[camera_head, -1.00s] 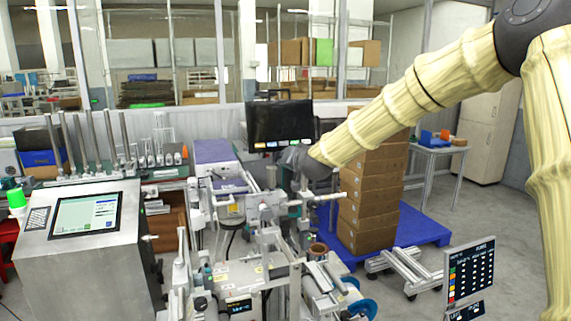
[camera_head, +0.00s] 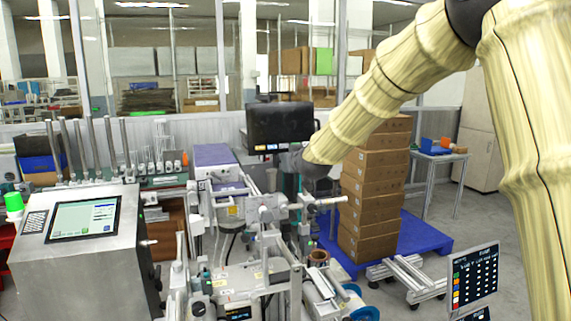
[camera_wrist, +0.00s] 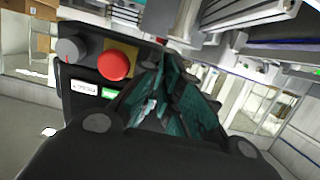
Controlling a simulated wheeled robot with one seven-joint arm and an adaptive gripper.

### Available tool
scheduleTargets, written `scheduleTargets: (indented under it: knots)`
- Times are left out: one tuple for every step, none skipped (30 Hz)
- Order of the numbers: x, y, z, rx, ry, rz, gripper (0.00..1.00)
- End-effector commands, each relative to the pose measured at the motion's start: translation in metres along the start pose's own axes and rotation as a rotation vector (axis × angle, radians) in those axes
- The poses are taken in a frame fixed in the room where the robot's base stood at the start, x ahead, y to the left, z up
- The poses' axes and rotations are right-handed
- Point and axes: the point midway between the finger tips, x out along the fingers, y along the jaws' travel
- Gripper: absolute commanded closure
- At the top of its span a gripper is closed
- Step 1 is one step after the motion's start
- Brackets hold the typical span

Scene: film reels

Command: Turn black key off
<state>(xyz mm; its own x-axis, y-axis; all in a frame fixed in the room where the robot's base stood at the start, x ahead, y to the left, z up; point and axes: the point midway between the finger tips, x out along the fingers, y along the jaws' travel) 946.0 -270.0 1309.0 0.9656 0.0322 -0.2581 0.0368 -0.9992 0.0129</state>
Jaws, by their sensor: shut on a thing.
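In the wrist view a dark control panel (camera_wrist: 85,85) shows a grey rotary knob (camera_wrist: 69,50) with a red mark at its left. A red push button (camera_wrist: 114,65) on a yellow plate is beside it, with a white label and a green label below. My gripper (camera_wrist: 168,92), with teal finger pads, is shut at the panel's right end, just right of the red button. The black key itself is not visible; it appears hidden between the fingers. In the head view my wrist (camera_head: 313,165) is behind the machine and the fingertips cannot be made out.
A metal machine frame (camera_head: 262,212) crowds the space before the wrist. A black monitor (camera_head: 280,124) stands behind it. Stacked cartons (camera_head: 372,195) on a blue pallet (camera_head: 425,236) stand to the right. A steel console (camera_head: 85,265) is at the left.

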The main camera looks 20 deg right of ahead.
Motion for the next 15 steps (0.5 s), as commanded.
scheduleTargets:
  knots:
    - [0.0001, 0.0002, 0.0007, -0.003, -0.001, 0.000, 1.00]
    - [0.0001, 0.0002, 0.0008, -0.003, -0.001, 0.000, 1.00]
    - [0.0001, 0.0002, 0.0008, -0.004, -0.001, 0.000, 1.00]
    - [0.0000, 0.0002, 0.0008, -0.004, -0.002, 0.000, 1.00]
    - [0.0000, 0.0002, 0.0008, -0.004, -0.001, 0.000, 1.00]
    - [0.0000, 0.0002, 0.0008, -0.003, -0.002, 0.000, 1.00]
    - [0.0000, 0.0002, 0.0009, -0.003, -0.002, 0.000, 1.00]
    - [0.0000, 0.0002, 0.0009, -0.003, -0.002, 0.000, 1.00]
    - [0.0000, 0.0002, 0.0009, -0.003, -0.002, 0.000, 1.00]
    - [0.0001, 0.0002, 0.0010, -0.003, -0.002, 0.000, 1.00]
    - [0.0000, 0.0002, 0.0010, -0.003, -0.002, 0.000, 1.00]
    - [0.0000, 0.0002, 0.0010, -0.002, -0.002, 0.000, 0.87]
    - [0.0001, 0.0002, 0.0010, -0.002, -0.002, 0.000, 0.82]
    - [0.0001, 0.0002, 0.0010, -0.002, -0.002, 0.000, 0.77]
    - [0.0001, 0.0002, 0.0009, -0.002, -0.002, 0.000, 0.73]
